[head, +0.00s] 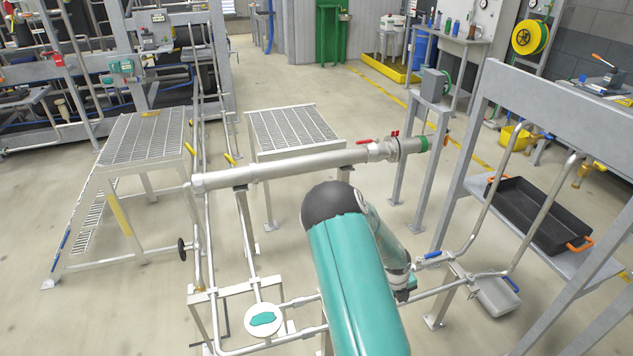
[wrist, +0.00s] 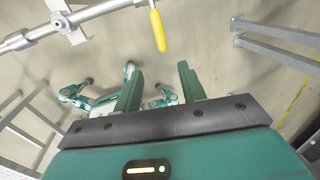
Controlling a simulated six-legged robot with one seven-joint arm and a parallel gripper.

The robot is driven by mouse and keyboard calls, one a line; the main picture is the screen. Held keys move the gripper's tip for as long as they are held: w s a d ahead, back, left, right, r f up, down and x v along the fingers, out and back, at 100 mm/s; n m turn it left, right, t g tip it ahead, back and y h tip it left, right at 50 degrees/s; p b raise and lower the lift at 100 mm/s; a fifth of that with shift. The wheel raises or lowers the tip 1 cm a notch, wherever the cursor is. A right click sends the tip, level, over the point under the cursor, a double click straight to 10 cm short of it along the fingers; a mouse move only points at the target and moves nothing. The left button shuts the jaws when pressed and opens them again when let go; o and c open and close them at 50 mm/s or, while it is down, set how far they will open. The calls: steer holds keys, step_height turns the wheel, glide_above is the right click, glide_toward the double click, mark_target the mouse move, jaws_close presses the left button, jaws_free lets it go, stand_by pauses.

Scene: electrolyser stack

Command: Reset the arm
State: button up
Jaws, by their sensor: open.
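My gripper (wrist: 160,78) shows in the wrist view with its two teal fingers spread apart. Nothing is between them, and bare floor and parts of my own legs show beyond. In the head view my teal arm rises from the bottom centre and bends at a dark joint. My gripper cannot be made out there. A thick grey pipe (head: 280,167) runs across behind the arm, with a red-handled valve (head: 378,150) near its right end. In the wrist view a yellow handle (wrist: 158,30) hangs at the top, just beyond the fingers, apart from them.
Thin pipework with a blue-handled valve (head: 428,256) lies right of my arm. A black tray (head: 527,214) with orange handles sits on a grey rack at right. Grated platforms (head: 292,128) stand behind the pipe. A grey bin (head: 496,297) is on the floor. Open floor lies further back.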

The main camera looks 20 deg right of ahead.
steer(key=w+a+r+n+t+y, duration=0.1)
steer(key=a+r+n+t+y, duration=0.1)
steer(key=a+r+n, duration=1)
steer(key=a+r+n+t+y, duration=0.15)
steer(key=a+r+n, duration=0.5)
steer(key=r, duration=0.95)
steer(key=s+a+r+n+t, duration=0.1)
steer(key=s+a+r+n, duration=0.4)
steer(key=s+r+n, duration=0.3)
steer(key=s+a+r+n+t+h, duration=0.1)
steer(key=s+a+r+n, duration=0.4)
steer(key=s+r+n, duration=0.3)
steer(key=shift+s+a+r+n, duration=0.2)
steer(key=shift+s+r+n, duration=0.1)
steer(key=shift+s+n, duration=0.65)
steer(key=shift+c, duration=0.5)
steer(key=shift+a, duration=0.1)
